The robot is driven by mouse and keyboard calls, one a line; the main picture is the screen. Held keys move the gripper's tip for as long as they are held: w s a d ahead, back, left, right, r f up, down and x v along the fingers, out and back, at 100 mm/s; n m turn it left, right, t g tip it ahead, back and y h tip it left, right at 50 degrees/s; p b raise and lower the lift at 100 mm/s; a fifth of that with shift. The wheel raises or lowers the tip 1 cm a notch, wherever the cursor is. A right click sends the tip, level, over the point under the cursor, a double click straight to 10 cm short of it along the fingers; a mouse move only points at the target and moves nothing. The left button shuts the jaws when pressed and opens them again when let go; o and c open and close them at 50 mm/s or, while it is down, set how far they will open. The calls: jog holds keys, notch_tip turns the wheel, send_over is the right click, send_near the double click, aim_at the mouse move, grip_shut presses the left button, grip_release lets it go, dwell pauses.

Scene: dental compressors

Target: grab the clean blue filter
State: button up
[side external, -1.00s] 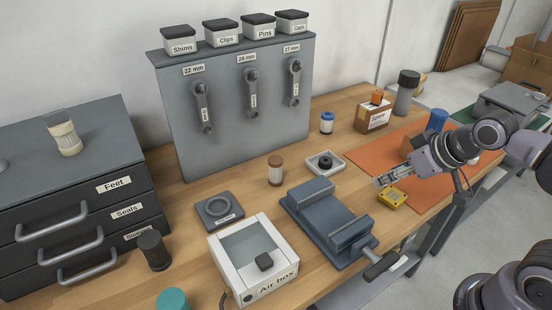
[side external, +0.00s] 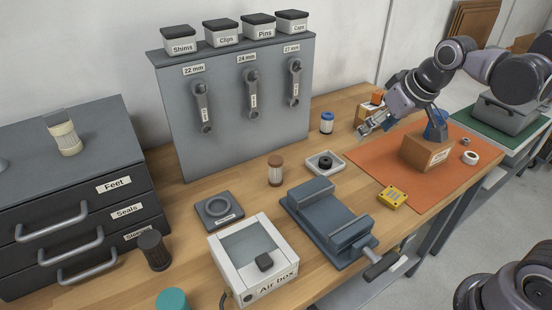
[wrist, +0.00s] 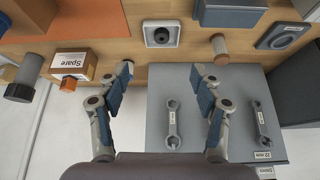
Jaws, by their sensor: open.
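The clean blue filter (side external: 327,123), a small white cylinder with a blue cap, stands upright on the wooden bench beside the grey tool panel in the side external view. My gripper (side external: 372,124) is open, to the right of the filter and apart from it, in front of the Spare box. In the wrist view my gripper (wrist: 163,76) has its two blue-padded fingers spread, with nothing held between them.
The Spare box (side external: 368,113) stands close behind my gripper. The tool panel (side external: 240,110) rises left of the filter. A white tray (side external: 340,169) with a black ring and a brown-capped filter (side external: 275,170) stand nearer. A cardboard box (side external: 424,152) sits on the orange mat (side external: 380,162).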

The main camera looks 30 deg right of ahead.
jog(key=w+d+r+g, duration=0.1)
jog(key=w+d+r, duration=0.15)
jog(key=w, duration=0.55)
jog(key=m+g, duration=0.2)
jog(key=g, duration=0.1)
send_over(328, 115)
jog(key=s, duration=0.1)
notch_tip(328, 115, down, 8)
jog(key=shift+s+r, duration=0.1)
jog(key=shift+r, duration=0.05)
jog(key=shift+d+f, duration=0.15)
jog(key=shift+f, duration=0.35)
jog(key=f, duration=0.2)
jog(key=w+f, duration=0.1)
jog(key=f, duration=0.1)
jog(key=shift+f, duration=0.25)
jog(key=shift+w+f, duration=0.15)
jog(key=shift+f, duration=1.35)
jog(key=shift+w+f, duration=0.1)
jog(key=shift+f, duration=1.4)
jog(key=c, duration=1.1)
